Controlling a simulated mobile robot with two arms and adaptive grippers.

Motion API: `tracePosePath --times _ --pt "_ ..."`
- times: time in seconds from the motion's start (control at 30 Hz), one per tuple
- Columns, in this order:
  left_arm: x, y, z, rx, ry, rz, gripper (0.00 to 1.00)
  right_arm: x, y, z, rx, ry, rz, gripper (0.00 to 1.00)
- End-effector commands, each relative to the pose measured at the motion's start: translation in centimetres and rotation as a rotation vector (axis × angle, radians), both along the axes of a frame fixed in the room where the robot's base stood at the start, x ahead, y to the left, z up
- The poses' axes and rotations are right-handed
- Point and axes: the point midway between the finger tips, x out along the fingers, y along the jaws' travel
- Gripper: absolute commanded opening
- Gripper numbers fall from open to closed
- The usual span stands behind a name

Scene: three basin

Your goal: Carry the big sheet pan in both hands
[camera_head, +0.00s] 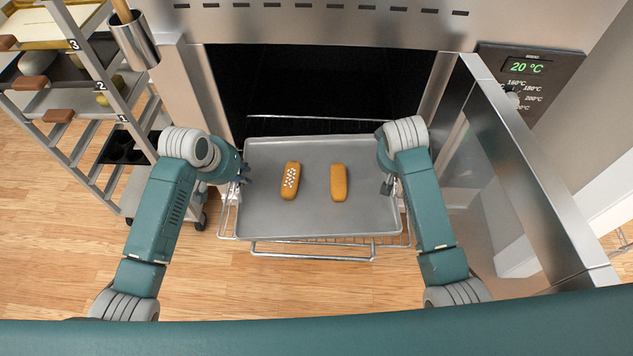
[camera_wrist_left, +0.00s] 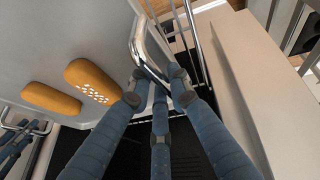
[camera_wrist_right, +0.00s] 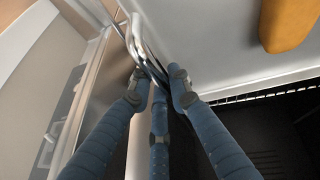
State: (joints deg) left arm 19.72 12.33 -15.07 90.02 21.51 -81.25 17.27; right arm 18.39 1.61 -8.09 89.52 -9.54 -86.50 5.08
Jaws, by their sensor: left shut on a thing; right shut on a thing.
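The big grey sheet pan (camera_head: 315,215) is in front of the open oven, over a pulled-out wire rack (camera_head: 310,253). I cannot tell whether it touches the rack. Two golden loaves lie on it: a left loaf (camera_head: 290,181) with white dots and a plain right loaf (camera_head: 338,183). My left gripper (camera_head: 243,173) is at the pan's left side, and the left wrist view shows its fingers (camera_wrist_left: 160,88) shut on the metal handle (camera_wrist_left: 142,45). My right gripper (camera_head: 388,185) is at the right side, its fingers (camera_wrist_right: 160,85) shut on the other handle (camera_wrist_right: 138,38).
The dark oven opening (camera_head: 315,95) is right behind the pan. The open oven door (camera_head: 535,170) stands close to my right arm. A wheeled shelf rack (camera_head: 85,110) with trays is at the left. Wooden floor (camera_head: 60,230) is clear at the front left.

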Motion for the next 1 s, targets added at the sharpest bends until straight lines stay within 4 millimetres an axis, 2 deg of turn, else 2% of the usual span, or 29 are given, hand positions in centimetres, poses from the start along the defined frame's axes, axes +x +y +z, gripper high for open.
tracePosePath --times 0.33,0.8,1.0 --pt "0.1 0.0 0.6 0.0 -0.002 0.001 0.0 0.1 0.0 0.6 0.0 -0.003 0.001 0.0" --pt "0.1 0.1 4.9 0.001 -0.003 0.002 0.0 0.1 0.0 4.9 -0.001 -0.002 0.001 0.0" --pt "0.1 0.1 5.2 0.001 -0.003 0.002 0.0 0.0 0.0 5.2 -0.001 -0.002 0.001 0.0"
